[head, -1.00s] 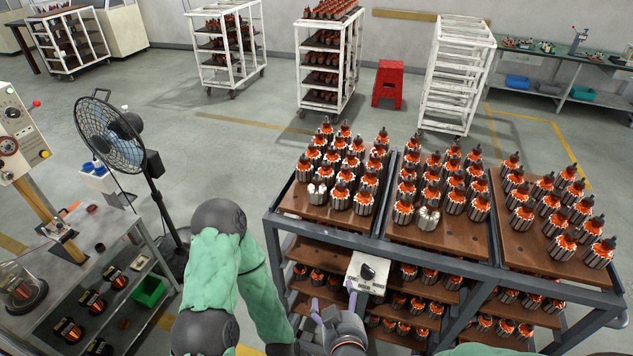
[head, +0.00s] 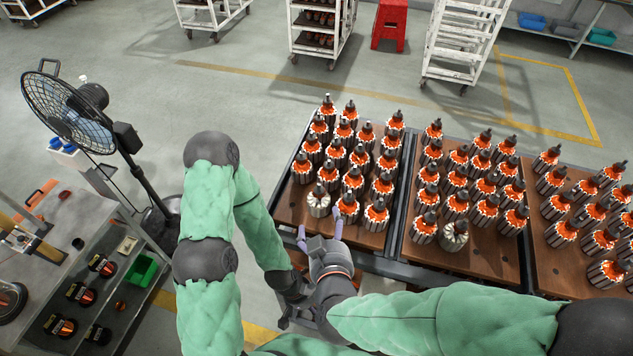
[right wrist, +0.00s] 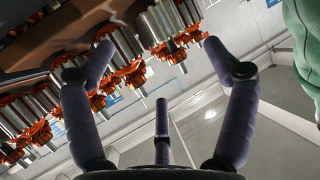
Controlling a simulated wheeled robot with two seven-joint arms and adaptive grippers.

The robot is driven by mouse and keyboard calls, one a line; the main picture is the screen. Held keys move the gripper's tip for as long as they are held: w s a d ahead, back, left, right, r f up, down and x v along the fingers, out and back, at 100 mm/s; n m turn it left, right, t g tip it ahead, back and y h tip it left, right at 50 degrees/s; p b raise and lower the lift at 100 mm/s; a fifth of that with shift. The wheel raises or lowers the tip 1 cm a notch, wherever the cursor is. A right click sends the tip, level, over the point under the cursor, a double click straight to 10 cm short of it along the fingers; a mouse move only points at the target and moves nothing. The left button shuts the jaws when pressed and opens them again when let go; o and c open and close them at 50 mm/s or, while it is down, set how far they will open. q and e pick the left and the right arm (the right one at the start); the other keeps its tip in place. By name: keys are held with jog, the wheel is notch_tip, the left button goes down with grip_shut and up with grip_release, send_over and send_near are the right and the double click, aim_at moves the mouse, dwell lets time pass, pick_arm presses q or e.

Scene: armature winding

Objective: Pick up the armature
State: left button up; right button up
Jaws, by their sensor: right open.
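Armatures with silver cores, orange windings and dark shafts stand upright in rows on brown boards. A paler one with no orange showing (head: 318,203) stands at the front left corner of the left board (head: 290,212); a similar one (head: 453,237) is on the middle board. My right gripper (head: 320,231) is open and empty, just in front of the left board near the pale armature. In the right wrist view its spread fingers (right wrist: 155,55) have armatures (right wrist: 160,28) beyond them, none held. My left gripper (head: 285,316) is low beside the rack, partly hidden; its jaws are unclear.
The rack's dark metal frame (head: 385,265) edges the boards. A bench (head: 75,265) with dark round parts and a green bin (head: 142,268) stands at left, beside a fan (head: 75,112). White carts and a red stool (head: 389,25) stand at the back. Floor behind the rack is open.

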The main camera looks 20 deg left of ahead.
aim_at(319, 208)
jog(key=x, duration=0.4)
jog(key=shift+f, duration=0.15)
jog(key=shift+x, duration=2.85)
jog(key=shift+a, duration=0.15)
jog(key=shift+c, duration=0.5)
jog(key=shift+a+r, duration=0.1)
jog(key=shift+r, duration=0.1)
grip_shut()
jog(key=shift+w+r, duration=0.1)
